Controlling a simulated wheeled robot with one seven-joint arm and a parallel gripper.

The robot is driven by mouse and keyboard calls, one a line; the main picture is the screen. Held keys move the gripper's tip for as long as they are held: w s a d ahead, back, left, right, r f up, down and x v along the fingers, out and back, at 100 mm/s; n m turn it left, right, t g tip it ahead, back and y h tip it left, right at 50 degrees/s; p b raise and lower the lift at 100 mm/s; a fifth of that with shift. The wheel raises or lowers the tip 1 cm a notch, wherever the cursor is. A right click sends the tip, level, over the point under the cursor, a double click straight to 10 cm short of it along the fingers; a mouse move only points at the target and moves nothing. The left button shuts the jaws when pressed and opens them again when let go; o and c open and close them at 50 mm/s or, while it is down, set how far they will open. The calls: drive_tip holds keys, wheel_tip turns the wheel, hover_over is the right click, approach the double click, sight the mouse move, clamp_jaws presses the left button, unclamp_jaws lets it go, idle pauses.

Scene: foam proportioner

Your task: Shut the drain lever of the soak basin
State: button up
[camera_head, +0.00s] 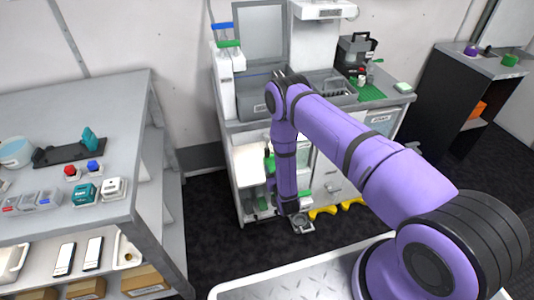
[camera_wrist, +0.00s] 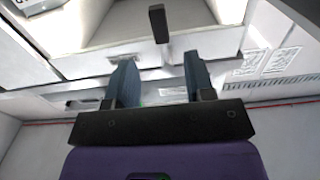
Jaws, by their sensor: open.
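A black bar-shaped handle (camera_wrist: 158,22) stands out from a pale surface in the wrist view. It looks like a lever, but I cannot tell for sure that it is the drain lever. My gripper (camera_wrist: 160,75) is open and empty, with the handle beyond and between its two fingertips, apart from them. In the head view my gripper (camera_head: 300,222) hangs low in front of the bench's lower part. A grey basin (camera_head: 335,88) is set in the bench top, partly behind my arm. No drain lever can be made out in the head view.
The bench (camera_head: 232,126) carries a black toolbox (camera_head: 356,48), a green mat (camera_head: 371,91) and white bottles (camera_head: 224,88). Yellow feet (camera_head: 322,212) show at its base. A grey shelf table (camera_head: 120,100) stands left and a black cabinet (camera_head: 440,100) right. Dark floor lies between bench and table.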

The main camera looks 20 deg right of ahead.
sight(268, 154)
drive_tip(key=w, duration=1)
clamp_jaws()
